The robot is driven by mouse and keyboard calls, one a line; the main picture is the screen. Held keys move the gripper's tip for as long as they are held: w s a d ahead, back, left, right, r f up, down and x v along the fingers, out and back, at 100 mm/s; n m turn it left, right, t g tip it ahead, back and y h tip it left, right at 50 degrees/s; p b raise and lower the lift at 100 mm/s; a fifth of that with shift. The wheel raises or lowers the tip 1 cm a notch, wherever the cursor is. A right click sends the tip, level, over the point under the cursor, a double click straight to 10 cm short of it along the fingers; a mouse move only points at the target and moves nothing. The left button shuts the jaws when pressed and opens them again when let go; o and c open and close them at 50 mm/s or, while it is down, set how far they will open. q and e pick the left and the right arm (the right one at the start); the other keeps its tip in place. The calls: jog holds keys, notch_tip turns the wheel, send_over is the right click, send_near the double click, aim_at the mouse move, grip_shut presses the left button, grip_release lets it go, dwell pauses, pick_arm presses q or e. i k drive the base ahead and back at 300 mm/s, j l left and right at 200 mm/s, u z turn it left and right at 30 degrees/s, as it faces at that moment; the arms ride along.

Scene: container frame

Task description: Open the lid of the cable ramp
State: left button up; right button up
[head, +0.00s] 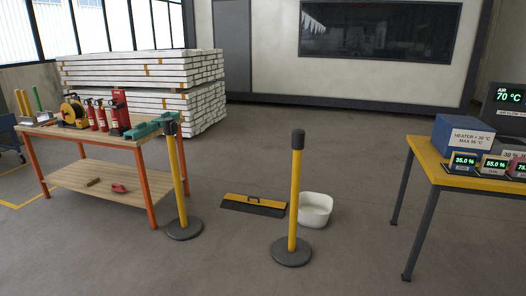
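The cable ramp (253,208) appears to be the low, dark block with a yellow top lying on the floor in the middle of the head view. Its yellow lid (248,201) looks shut and has a small dark handle (254,199) on top. It lies between two yellow posts, and its right end is close to the nearer post. Neither of my grippers shows in the head view.
Yellow posts (295,200) and (180,180) on round bases flank the ramp. A white tub (315,209) stands right of it. A wooden workbench (90,134) is at left, a yellow table (430,160) at right. Open floor lies in front and behind.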

aim_at(239, 198)
jog(key=i+j+u, duration=0.25)
jog(key=i, duration=0.65)
jog(key=i+l+u, duration=0.1)
jog(key=i+u, duration=0.2)
jog(key=i, duration=0.55)
jog(key=i+l+u, duration=0.25)
jog(key=i, duration=0.65)
jog(key=i+l+z, duration=0.1)
jog(key=i+z, duration=0.15)
jog(key=i, duration=0.25)
jog(key=i+z, duration=0.25)
jog(key=i, duration=0.25)
jog(key=i+z, duration=0.2)
jog(key=i, duration=0.3)
jog(key=i+j+z, duration=0.25)
jog(key=i, duration=0.25)
jog(key=i+j+z, duration=0.25)
jog(key=i, duration=0.2)
